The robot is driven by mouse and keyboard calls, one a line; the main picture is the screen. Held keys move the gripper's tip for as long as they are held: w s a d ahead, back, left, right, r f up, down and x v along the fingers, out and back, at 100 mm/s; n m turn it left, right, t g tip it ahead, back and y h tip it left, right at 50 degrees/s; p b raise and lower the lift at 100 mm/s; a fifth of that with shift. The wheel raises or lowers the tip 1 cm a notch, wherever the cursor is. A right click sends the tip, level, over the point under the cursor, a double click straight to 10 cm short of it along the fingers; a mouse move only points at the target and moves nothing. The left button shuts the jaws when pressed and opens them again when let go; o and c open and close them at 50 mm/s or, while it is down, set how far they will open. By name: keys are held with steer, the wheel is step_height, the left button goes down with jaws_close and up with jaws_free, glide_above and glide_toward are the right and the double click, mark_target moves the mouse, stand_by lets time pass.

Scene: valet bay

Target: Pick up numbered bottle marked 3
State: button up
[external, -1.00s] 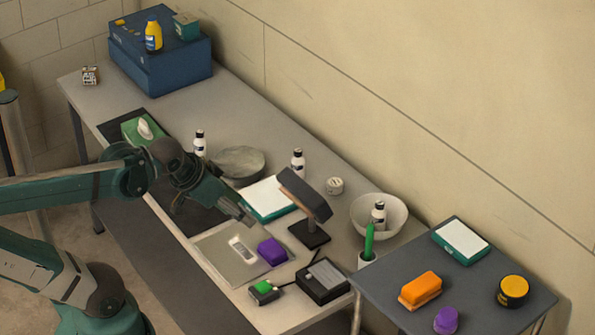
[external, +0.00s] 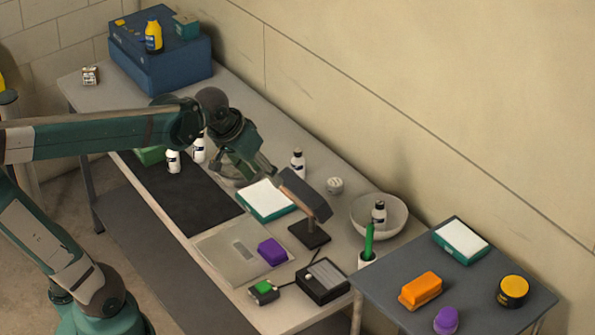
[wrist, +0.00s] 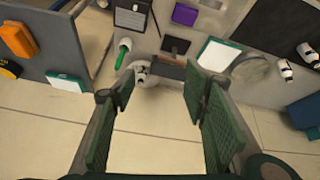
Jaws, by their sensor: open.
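Several white bottles with black caps are in the external view; their numbers are too small to read, so I cannot tell which is marked 3. One bottle (external: 298,163) stands near the wall, just right of my gripper (external: 265,170). Two more bottles, a front one (external: 173,161) and a back one (external: 198,150), stand at the left under my arm. Another bottle (external: 379,211) is in a white bowl (external: 397,230). In the wrist view my gripper (wrist: 158,80) is open and empty, above the table's wall side. Two bottles (wrist: 285,69) (wrist: 308,54) show at its right.
A dark lamp (external: 305,195) stands right of my gripper, beside a white and teal pad (external: 267,199). A round grey disc (wrist: 250,68) lies near the right finger. The wall (external: 400,110) is close behind. The dark mat (external: 190,205) is largely clear.

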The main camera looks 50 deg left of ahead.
steer(key=w+a+f+n+g, duration=0.1)
steer(key=w+a+n, duration=0.1)
steer(key=w+a, duration=0.35)
steer(key=w+a+n+g, duration=0.1)
steer(key=w+a, duration=0.1)
steer(key=w, duration=0.6)
steer(key=n+g, duration=0.2)
steer(key=n, duration=0.3)
glide_toward(298, 151)
steer(key=s+d+r, duration=0.2)
steer(key=d, duration=0.6)
steer(key=w+a+f, duration=0.1)
steer(key=a+f, duration=0.1)
steer(key=f, duration=0.1)
steer(key=w+a+f+n+g, duration=0.1)
steer(key=a+f, duration=0.2)
steer(key=f, duration=0.1)
steer(key=w+a+f+n, duration=0.1)
steer(key=a+f, duration=0.2)
steer(key=shift+w+f+g+b, duration=0.25)
steer(key=shift+f+g+b, duration=0.05)
steer(key=shift+f, duration=0.05)
steer(key=shift+a+f+n, duration=0.25)
steer(key=shift+f+n, duration=0.05)
steer(key=shift+f, duration=1.3)
